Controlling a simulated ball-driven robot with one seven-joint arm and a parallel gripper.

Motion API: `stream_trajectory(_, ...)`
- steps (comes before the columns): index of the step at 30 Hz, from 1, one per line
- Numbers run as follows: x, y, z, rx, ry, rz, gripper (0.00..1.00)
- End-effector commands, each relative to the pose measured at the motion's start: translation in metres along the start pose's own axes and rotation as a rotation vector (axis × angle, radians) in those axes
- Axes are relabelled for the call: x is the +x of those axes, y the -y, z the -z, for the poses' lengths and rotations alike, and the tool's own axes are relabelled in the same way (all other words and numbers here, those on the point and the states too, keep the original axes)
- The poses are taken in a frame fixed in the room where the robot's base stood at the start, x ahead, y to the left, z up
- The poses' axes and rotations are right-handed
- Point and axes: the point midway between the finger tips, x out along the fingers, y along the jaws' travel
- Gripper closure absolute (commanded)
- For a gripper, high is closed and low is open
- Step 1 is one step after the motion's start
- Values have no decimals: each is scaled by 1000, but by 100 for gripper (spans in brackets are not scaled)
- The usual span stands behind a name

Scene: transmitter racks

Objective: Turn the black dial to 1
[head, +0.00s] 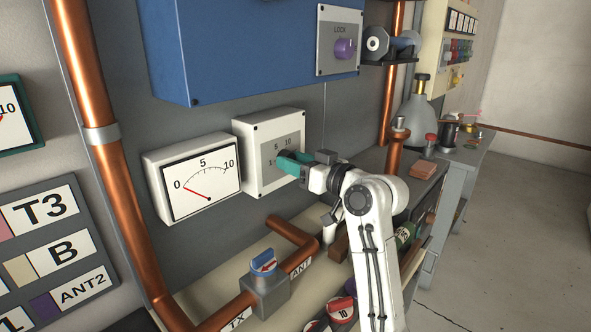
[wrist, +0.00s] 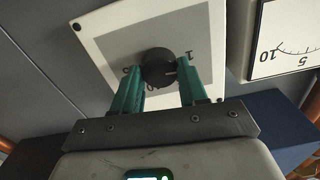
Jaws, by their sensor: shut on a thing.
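The black dial (wrist: 157,67) sits on a light grey plate on the white box (head: 253,130) on the wall. My gripper (head: 289,162) reaches it from the right in the head view, where its teal fingers hide most of the dial. In the wrist view my gripper (wrist: 161,75) has one finger on each side of the dial, shut on it. A pale mark on the dial points right, near the right finger. The printed 1 (wrist: 188,55) is right of the dial and a little higher in this turned view. Other numerals are partly hidden.
A white meter (head: 198,181) with its red needle near 0 is left of the dial box. A blue cabinet (head: 260,45) with a purple lock knob (head: 344,48) hangs above. Below are copper pipes and a blue-handled valve (head: 263,262).

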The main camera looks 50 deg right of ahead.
Motion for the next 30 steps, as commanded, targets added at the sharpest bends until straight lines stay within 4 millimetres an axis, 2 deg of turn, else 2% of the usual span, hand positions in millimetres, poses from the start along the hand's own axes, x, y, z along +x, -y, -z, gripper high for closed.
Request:
stream_trajectory(1,0,0,-4,-21,6,0,88)
stream_trajectory(10,0,0,-4,-103,8,1,88)
stream_trajectory(24,0,0,-3,-113,8,1,88)
stream_trajectory(25,0,0,-3,-113,8,1,55)
stream_trajectory(30,0,0,-2,-113,5,1,39)
